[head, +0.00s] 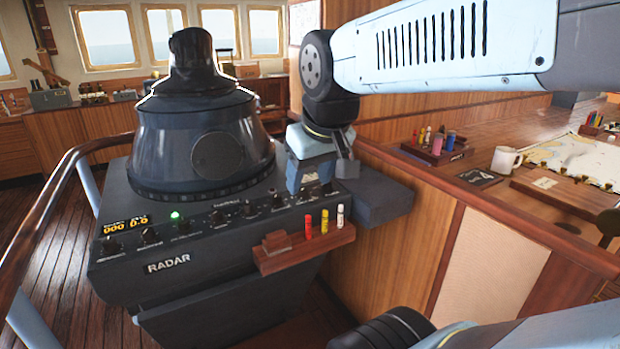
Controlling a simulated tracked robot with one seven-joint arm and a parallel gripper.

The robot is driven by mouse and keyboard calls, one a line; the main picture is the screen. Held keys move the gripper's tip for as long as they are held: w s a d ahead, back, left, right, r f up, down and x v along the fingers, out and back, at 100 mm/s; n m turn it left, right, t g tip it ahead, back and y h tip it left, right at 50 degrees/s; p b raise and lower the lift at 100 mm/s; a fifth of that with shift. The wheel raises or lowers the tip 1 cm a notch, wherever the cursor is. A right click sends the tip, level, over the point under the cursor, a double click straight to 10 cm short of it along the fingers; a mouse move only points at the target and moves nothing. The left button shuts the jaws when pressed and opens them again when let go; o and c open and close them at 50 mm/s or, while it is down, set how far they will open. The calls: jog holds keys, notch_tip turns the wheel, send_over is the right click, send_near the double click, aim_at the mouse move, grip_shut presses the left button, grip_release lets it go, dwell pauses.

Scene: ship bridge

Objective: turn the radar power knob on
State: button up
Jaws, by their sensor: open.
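The radar console (200,275) is a dark box with a black hooded scope (195,130) on top and "RADAR" on its front. Several small black knobs run along its sloped panel, from a knob at the far left (112,245) to a knob near my gripper (277,201). The labels are too small to read, so I cannot tell which is the power knob. A green lamp (175,215) glows and an orange display (126,225) is lit. My gripper (320,176) is open, pointing down over the panel's right end. Its fingers partly hide the knobs there; contact cannot be told.
A small wooden rack (300,250) with red, yellow and white markers juts from the console's front right. A curved handrail (60,205) runs along the left. A wooden chart desk (480,200) with a mug (507,160) stands at right.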

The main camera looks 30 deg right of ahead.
jog(key=w+d+f+n+g+h, duration=0.2)
jog(key=w+d+n+g, duration=0.35)
jog(key=w, duration=0.85)
jog(key=w+d+f+n+g+h, duration=0.1)
jog(key=w+d+n+g, duration=0.2)
jog(key=w+d, duration=0.8)
jog(key=f, duration=0.8)
jog(key=d+f, duration=0.1)
jog(key=f, duration=0.3)
jog(key=shift+s+f, duration=0.25)
jog(key=shift+s, duration=0.15)
jog(key=shift+c, duration=0.2)
jog(key=c, duration=0.9)
jog(key=shift+a, duration=0.25)
jog(key=shift+c, duration=0.4)
jog(key=shift+d+t, duration=0.25)
grip_shut()
